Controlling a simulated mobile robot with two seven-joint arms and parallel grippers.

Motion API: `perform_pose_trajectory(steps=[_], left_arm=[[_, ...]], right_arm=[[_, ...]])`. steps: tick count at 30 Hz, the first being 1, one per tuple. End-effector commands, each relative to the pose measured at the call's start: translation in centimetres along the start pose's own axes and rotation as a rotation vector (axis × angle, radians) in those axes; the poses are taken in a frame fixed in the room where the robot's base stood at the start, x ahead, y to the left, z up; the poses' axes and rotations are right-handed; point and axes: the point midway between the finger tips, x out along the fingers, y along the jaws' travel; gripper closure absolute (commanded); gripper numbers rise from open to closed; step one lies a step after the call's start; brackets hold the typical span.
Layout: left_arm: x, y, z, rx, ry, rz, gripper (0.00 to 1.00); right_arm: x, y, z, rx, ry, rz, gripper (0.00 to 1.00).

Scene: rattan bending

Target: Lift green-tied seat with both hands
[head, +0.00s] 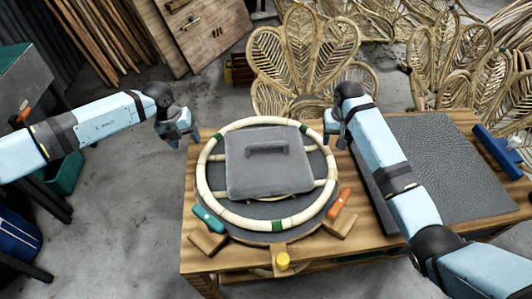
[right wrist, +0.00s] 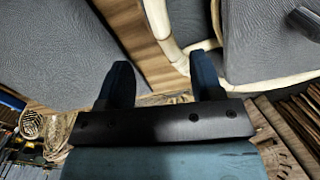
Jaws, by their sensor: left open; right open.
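The green-tied seat is a round cream rattan ring (head: 203,176) with green ties, lying on a dark round board on the wooden table. A grey square plate with a handle (head: 268,172) lies over its middle. The ring's edge also shows in the right wrist view (right wrist: 168,40). My left gripper (head: 182,136) is open and empty, beyond the table's left edge and apart from the ring. My right gripper (head: 335,138) is open near the ring's upper right side. In the right wrist view its two fingers (right wrist: 164,82) are apart with nothing held between them.
A dark textured mat (head: 430,150) covers the table's right side. A teal clamp (head: 208,219) and an orange-handled tool (head: 340,203) sit at the board's front. Woven rattan chair backs (head: 300,50) stand behind the table. A blue tool (head: 497,150) lies at the right edge.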

Motion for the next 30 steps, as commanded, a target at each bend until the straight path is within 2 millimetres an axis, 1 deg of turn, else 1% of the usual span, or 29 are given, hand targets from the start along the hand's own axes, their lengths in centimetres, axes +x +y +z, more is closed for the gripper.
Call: perform_pose_trajectory(steps=[10,14,17,20,27,30], left_arm=[[0.0,0.1,0.0,0.000,0.001,0.003,0.39],[0.6,0.1,0.0,-0.001,0.002,0.003,0.39],[1.8,0.0,0.0,0.000,0.003,0.003,0.39],[3.5,0.0,0.0,0.000,0.003,0.003,0.39],[8.3,0.0,-0.1,0.000,0.003,0.003,0.39],[10.1,0.0,0.0,-0.001,0.002,0.002,0.39]], right_arm=[[0.0,0.0,0.0,0.000,0.000,0.000,0.40],[0.6,0.0,0.0,0.000,-0.002,0.001,0.40],[1.8,0.0,0.0,0.000,-0.003,0.001,0.40],[3.6,0.0,0.1,0.000,-0.004,0.001,0.40],[8.3,0.0,0.1,0.000,-0.003,0.002,0.40],[10.2,0.0,0.0,0.000,-0.003,0.002,0.40]])
